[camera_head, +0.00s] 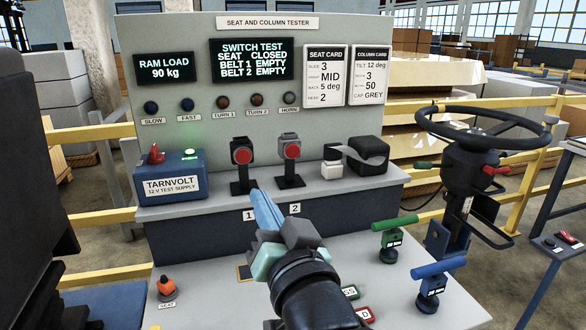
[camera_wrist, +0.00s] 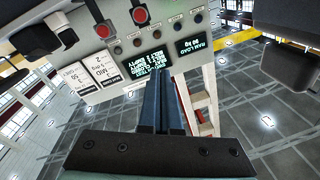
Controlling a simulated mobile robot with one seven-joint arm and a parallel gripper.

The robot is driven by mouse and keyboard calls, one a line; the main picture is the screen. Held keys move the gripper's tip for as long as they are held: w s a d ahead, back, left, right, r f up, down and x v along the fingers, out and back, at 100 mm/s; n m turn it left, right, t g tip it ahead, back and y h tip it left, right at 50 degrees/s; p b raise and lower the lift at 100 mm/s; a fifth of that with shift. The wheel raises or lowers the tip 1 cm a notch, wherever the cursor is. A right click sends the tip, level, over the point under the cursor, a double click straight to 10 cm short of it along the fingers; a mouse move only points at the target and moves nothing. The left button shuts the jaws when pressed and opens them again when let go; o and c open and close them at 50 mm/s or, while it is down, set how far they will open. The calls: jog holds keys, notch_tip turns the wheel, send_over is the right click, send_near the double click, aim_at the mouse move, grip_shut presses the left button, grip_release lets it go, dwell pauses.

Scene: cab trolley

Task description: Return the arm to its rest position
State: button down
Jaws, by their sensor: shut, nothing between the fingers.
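My gripper (camera_head: 266,212) is in the lower middle of the head view, above the grey bench and in front of the tester panel (camera_head: 205,60). Its blue fingers are together with nothing between them, pointing up and toward the panel. In the wrist view the closed fingers (camera_wrist: 162,95) point toward the panel, which appears upside down. My forearm hides part of the bench top and some of the labelled blocks on it.
Two red-button buckles (camera_head: 241,155) (camera_head: 290,150) stand on the ledge beside a blue supply box (camera_head: 170,178). A steering wheel (camera_head: 484,128) on its column stands at right. Green (camera_head: 389,240) and blue (camera_head: 432,285) handles and an orange knob (camera_head: 166,286) stand on the bench top.

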jog(key=s+d+r+t+h+p, duration=0.1)
jog(key=s+r+t+h, duration=0.15)
jog(key=s+r, duration=0.45)
jog(key=s+d+r+t+h, duration=0.2)
jog(key=s+r+t, duration=0.2)
jog(key=r, duration=0.7)
jog(key=s+d+r+t+h+p, duration=0.1)
jog(key=s+r+t+h, duration=0.3)
jog(key=r, duration=0.5)
notch_tip(320, 180, up, 14)
jog(key=y+p, duration=0.1)
jog(key=p, duration=1.3)
jog(key=shift+s+n+g, duration=0.25)
jog(key=shift+n+g, duration=0.05)
jog(key=shift+g, duration=0.05)
jog(key=shift+f, duration=0.1)
